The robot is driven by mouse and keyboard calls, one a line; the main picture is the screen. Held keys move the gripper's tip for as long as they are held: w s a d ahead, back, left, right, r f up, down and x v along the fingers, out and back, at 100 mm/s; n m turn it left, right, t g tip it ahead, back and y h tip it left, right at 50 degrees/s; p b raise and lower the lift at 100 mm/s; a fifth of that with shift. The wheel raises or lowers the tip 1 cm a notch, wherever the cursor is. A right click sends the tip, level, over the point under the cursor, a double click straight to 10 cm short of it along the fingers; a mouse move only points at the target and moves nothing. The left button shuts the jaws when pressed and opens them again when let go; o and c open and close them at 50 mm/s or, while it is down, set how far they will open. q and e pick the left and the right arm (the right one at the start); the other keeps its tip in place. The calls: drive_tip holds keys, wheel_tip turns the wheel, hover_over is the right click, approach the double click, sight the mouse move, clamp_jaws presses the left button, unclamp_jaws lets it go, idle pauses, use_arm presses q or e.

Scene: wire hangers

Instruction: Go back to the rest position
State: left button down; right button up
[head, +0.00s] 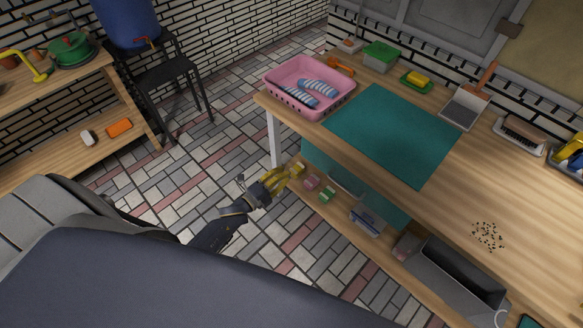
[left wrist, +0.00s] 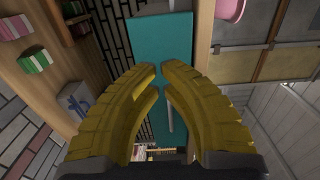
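My left gripper (head: 298,168) has yellow fingers and hangs in front of the left end of the wooden workbench (head: 520,205), below the level of its top. In the left wrist view, the fingers (left wrist: 159,68) curve toward each other with a narrow gap between the tips. Nothing is held between them. A teal cloth or panel (left wrist: 155,40) shows beyond the fingertips. My right gripper is not in either view.
On the bench are a pink basket (head: 283,75) with striped rolls, a teal mat (head: 395,130) and a dustpan (head: 463,108). The lower shelf holds small blocks (head: 327,194) and a grey bin (head: 455,280).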

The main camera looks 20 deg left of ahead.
use_arm(q)
drive_tip(key=shift+s+a, duration=0.25)
drive_tip(key=shift+s, duration=0.4)
drive_tip(key=s+a+f+n+g+y, duration=0.2)
drive_tip(key=f+n, duration=0.2)
drive_tip(key=f, duration=0.2)
drive_tip(key=s+a+f+n+g+y, duration=0.1)
drive_tip(key=a+f+n+y, duration=0.1)
drive_tip(key=f+n, duration=0.35)
drive_tip(key=s+a+f+n+g+y, duration=0.2)
drive_tip(key=s+f+n+g, duration=0.3)
drive_tip(key=s+f, duration=1.1)
drive_tip(key=s+d+f+n+g, duration=0.1)
drive_tip(key=s+d+f+g, duration=0.1)
drive_tip(key=s+f, duration=0.3)
drive_tip(key=s+d+f+n+g, duration=0.1)
drive_tip(key=s+d+f+g, duration=0.2)
drive_tip(key=s, duration=1.1)
drive_tip(key=s+d+f+n+g, duration=0.1)
drive_tip(key=s+d+f+g, duration=0.1)
drive_tip(key=s+f, duration=0.4)
drive_tip(key=s+d, duration=0.1)
drive_tip(key=s, duration=0.2)
drive_tip(key=shift+s+f+n+g, duration=0.3)
drive_tip(key=shift+s+f+n, duration=0.05)
drive_tip(key=shift+f, duration=0.05)
